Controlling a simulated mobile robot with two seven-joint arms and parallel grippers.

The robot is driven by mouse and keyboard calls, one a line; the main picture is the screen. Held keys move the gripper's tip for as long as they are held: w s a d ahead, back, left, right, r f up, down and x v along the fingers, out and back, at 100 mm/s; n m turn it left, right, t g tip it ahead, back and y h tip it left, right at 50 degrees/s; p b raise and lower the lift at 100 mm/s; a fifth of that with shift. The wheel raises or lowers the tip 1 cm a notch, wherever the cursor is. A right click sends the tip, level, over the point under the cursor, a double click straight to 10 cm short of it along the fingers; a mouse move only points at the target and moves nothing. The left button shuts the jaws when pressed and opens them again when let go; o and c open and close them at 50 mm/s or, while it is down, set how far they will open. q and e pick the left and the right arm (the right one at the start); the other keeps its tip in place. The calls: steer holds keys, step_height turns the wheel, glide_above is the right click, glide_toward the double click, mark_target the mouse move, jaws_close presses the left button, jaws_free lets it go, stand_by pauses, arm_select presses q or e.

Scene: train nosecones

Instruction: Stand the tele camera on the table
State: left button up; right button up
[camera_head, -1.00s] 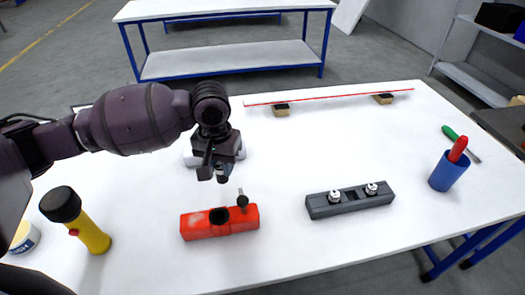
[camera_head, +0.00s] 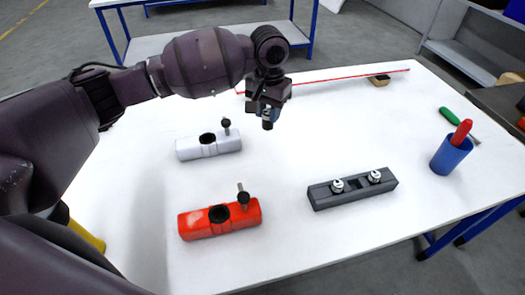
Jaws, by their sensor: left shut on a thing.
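My left gripper (camera_head: 271,101) is above the far middle part of the white table (camera_head: 300,150), pointing down. It is shut on a small dark, cylindrical thing, seemingly the tele camera (camera_head: 267,117), held roughly upright. The fingers hide much of it, and its clearance above the table is hard to tell. My right gripper is not in view.
A white block (camera_head: 207,149) and a red block (camera_head: 219,219), each with a hole and a knob, lie at left. A dark grey block (camera_head: 352,188) holds two silver-topped pieces. A blue cup (camera_head: 450,156) stands at right. The table between is clear.

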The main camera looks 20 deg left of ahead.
mark_target(267, 125)
arm_select(q)
step_height(267, 125, down, 15)
steer(key=shift+r+b, duration=0.1)
steer(key=shift+b, duration=0.45)
steer(key=o, duration=1)
steer(key=shift+c, duration=0.2)
step_height(267, 125, up, 12)
steer(key=shift+r+p, duration=0.1)
steer(key=shift+p, duration=0.4)
